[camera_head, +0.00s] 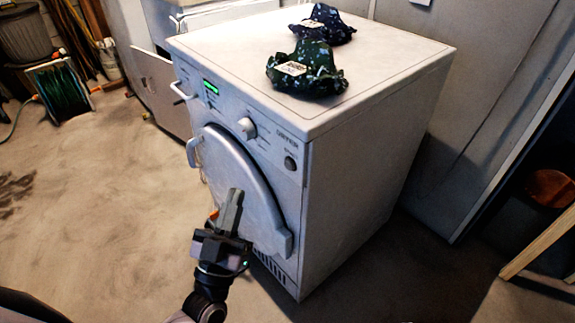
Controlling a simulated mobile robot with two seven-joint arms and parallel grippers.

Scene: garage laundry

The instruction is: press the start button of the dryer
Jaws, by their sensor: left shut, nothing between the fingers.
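The white dryer (360,160) stands in the middle of the view, with its front panel facing lower left. Its panel has a lit green display (211,87), a round knob (247,128), the word DRYER and a round dark button (290,163) near the right end. The round door (240,180) looks closed. My left gripper (233,196) is shut and empty, pointing up in front of the lower door. It is below and to the left of the dark button, apart from it. My right gripper is not in view.
Two dark patterned cloth bundles (308,72) with pale labels lie on the dryer's top. A green hose reel (62,95) and a bin (24,38) are at the far left. A wooden piece (540,245) is at the right. The floor at left is clear.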

